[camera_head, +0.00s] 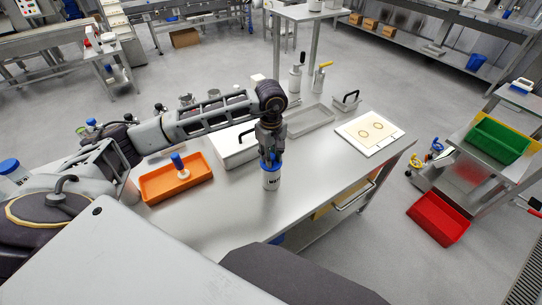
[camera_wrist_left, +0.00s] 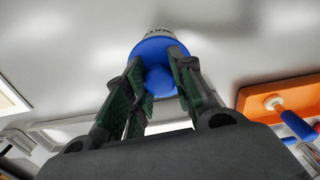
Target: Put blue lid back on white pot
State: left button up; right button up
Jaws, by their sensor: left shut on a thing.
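The white pot (camera_head: 271,181) stands upright on the steel table, with dark lettering on its side. The blue lid (camera_head: 269,162) is at the top of the pot. In the left wrist view the blue lid (camera_wrist_left: 150,50) has a round knob, and the white pot (camera_wrist_left: 158,31) shows just beyond it. My left gripper (camera_head: 270,153) points down over the pot and is shut on the lid's knob; the gripper (camera_wrist_left: 160,78) has a finger on each side of it. I cannot tell whether the lid is fully seated on the rim. My right gripper is not in view.
An orange tray (camera_head: 158,192) with a blue-handled tool (camera_head: 178,164) lies to the left. A white lidded container (camera_head: 232,150) and a shallow grey tray (camera_head: 309,121) stand behind. A white board (camera_head: 370,144) lies at the right. The table is clear right of the pot.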

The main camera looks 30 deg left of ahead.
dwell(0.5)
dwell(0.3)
pick_arm(q)
jog(key=o, duration=1)
jog(key=o, duration=0.5)
jog(key=shift+c, duration=0.2)
jog(key=shift+r, duration=0.15)
jog(key=shift+r+p, duration=1.2)
jog(key=shift+r, duration=2.1)
